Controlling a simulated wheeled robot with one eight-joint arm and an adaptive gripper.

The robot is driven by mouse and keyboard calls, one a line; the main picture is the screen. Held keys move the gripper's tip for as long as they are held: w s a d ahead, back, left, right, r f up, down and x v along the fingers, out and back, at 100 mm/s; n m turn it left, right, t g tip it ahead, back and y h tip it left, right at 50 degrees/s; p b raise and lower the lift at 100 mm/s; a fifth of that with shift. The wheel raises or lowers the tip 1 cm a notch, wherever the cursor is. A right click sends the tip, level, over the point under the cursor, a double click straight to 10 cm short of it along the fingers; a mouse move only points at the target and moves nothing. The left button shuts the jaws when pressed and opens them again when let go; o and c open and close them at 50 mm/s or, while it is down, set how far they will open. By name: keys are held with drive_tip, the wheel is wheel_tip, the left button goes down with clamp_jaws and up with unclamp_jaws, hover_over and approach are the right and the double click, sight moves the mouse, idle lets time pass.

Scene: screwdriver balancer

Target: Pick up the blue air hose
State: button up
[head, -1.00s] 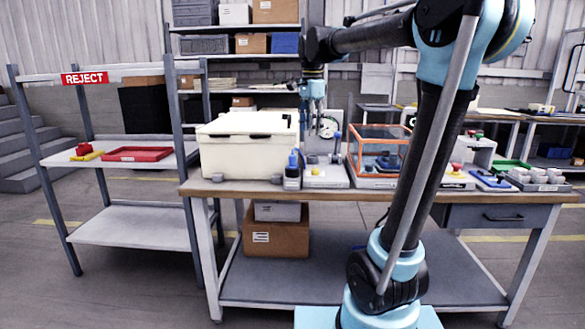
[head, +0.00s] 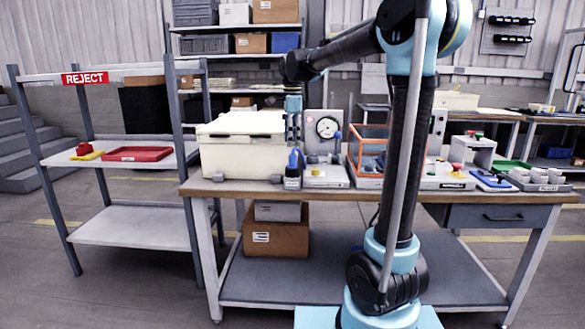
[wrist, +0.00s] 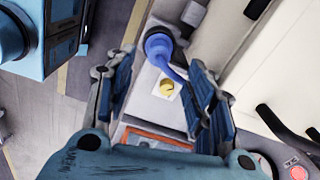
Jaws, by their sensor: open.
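The blue air hose (head: 295,162) sits at the front of the workbench, between the cream box and the gauge unit. That finger partly hides the hose. My gripper (head: 293,135) is above the hose in the head view, pointing down. In the wrist view, my gripper (wrist: 163,72) is open, with its fingers spread to either side of the hose; I see no grip on it.
The cream box (head: 240,155) stands close on the left. An orange-framed case (head: 367,150) is further right. The reject shelf (head: 110,160) is at left.

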sight(293, 155)
drive_tip(key=shift+f, duration=4.2)
drive_tip(key=shift+c, duration=0.4)
clamp_jaws()
